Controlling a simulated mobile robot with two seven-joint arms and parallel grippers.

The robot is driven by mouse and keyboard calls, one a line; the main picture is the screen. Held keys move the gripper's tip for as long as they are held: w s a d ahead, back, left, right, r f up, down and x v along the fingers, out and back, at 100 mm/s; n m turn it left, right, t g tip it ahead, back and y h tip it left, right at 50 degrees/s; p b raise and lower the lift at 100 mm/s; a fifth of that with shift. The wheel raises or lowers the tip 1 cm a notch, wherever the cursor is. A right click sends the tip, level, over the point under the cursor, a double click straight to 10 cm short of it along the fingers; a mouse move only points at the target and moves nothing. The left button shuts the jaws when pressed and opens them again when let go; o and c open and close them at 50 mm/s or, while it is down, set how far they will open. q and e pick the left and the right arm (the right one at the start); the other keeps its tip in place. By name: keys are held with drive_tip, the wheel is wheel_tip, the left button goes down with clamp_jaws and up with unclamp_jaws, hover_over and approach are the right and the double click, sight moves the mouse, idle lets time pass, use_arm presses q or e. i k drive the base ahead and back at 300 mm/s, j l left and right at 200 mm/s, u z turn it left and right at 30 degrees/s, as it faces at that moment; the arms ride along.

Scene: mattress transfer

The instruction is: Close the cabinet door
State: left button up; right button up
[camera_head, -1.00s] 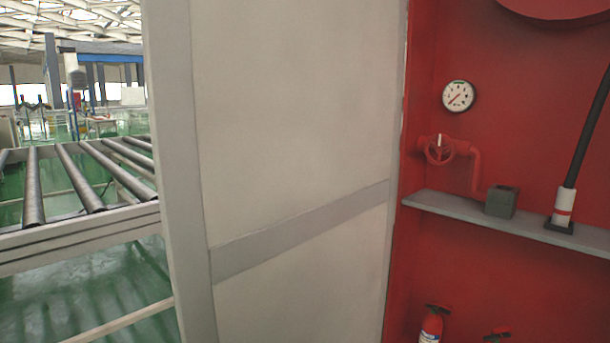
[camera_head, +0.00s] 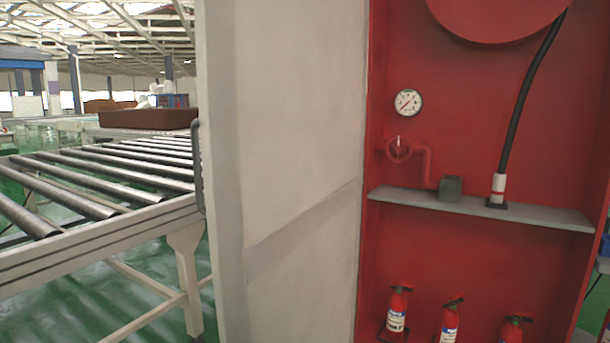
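The cabinet door (camera_head: 298,130) is a tall pale grey panel with a raised crossbar, in the middle of the head view. It stands swung open, its right edge along the left side of the red cabinet (camera_head: 470,120). A dark curved handle (camera_head: 197,168) shows at the door's left edge, on the side facing away from me. The cabinet's red inside is exposed. Neither of my grippers is in view.
Inside the cabinet are a gauge (camera_head: 408,102), a red valve (camera_head: 399,149), a grey shelf (camera_head: 480,208), a black hose (camera_head: 524,95) and several fire extinguishers (camera_head: 397,308). A roller conveyor (camera_head: 100,235) stands left of the door, with a brown block (camera_head: 148,118) further back.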

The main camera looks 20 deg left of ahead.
sight(281, 85)
drive_tip(key=k+j+z, duration=0.1)
drive_tip(key=j, duration=0.2)
drive_tip(key=k+j+z, duration=0.15)
drive_tip(key=j, duration=0.15)
drive_tip(key=j+z, duration=0.1)
drive_tip(key=j, duration=0.15)
drive_tip(key=j+z, duration=0.15)
drive_tip(key=j, duration=0.3)
drive_tip(key=k+j+z, duration=0.1)
drive_tip(key=j, duration=0.35)
drive_tip(key=j+z, duration=0.2)
drive_tip(key=j, duration=0.75)
drive_tip(key=i+j, duration=0.35)
drive_tip(key=i, duration=0.2)
drive_tip(key=k, duration=0.35)
drive_tip(key=k+j+u, duration=0.1)
drive_tip(key=k+u, duration=0.3)
drive_tip(key=k, duration=0.3)
